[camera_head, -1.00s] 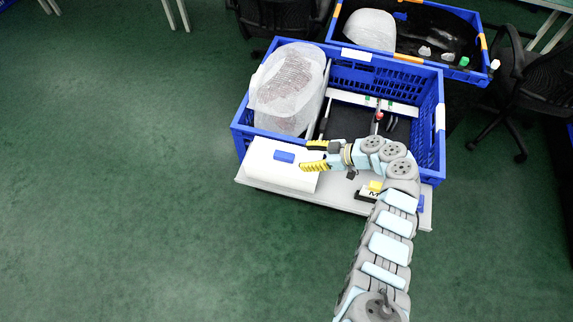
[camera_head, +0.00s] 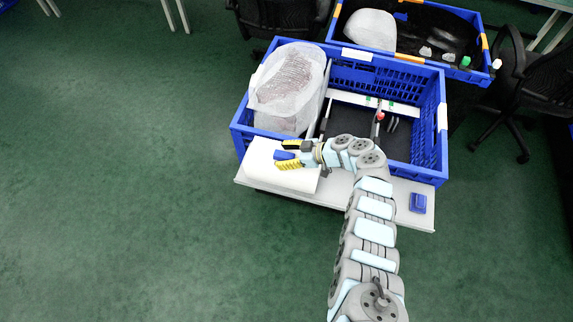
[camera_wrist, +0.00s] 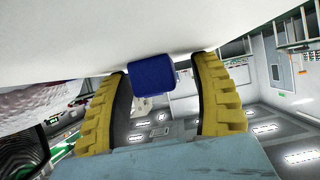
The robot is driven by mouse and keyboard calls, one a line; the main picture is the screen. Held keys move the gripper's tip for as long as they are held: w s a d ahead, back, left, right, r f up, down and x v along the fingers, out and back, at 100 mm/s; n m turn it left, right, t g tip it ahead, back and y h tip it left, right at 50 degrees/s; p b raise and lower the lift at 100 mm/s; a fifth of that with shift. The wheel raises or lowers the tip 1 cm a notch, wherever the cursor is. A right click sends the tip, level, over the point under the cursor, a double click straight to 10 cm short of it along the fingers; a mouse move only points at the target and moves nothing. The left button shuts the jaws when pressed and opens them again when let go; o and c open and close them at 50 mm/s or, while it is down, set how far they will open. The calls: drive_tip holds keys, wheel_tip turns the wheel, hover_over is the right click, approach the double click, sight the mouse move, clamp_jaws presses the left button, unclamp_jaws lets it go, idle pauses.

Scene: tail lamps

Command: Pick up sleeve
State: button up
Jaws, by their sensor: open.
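A white sleeve-like piece (camera_head: 262,172) lies on the left part of the grey shelf in front of the blue crate. A small blue block (camera_head: 284,155) sits on it. My gripper (camera_head: 290,156) has its yellow fingers apart, one on either side of the blue block. In the wrist view, the blue block (camera_wrist: 152,76) shows between the two open fingertips (camera_wrist: 162,70), with a gap to the right finger. The white surface (camera_wrist: 120,28) fills the top of that view. Whether any finger touches the block or the white piece, I cannot tell.
The blue crate (camera_head: 437,168) holds a wrapped lamp (camera_head: 290,85) on its left, just behind my gripper. Another blue block (camera_head: 418,203) lies on the shelf's right end (camera_head: 400,212). A second crate (camera_head: 478,78) stands behind. The floor at left is clear.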

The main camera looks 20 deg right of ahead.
drive_tip(key=shift+d, duration=0.1)
drive_tip(key=shift+c, duration=0.3)
clamp_jaws()
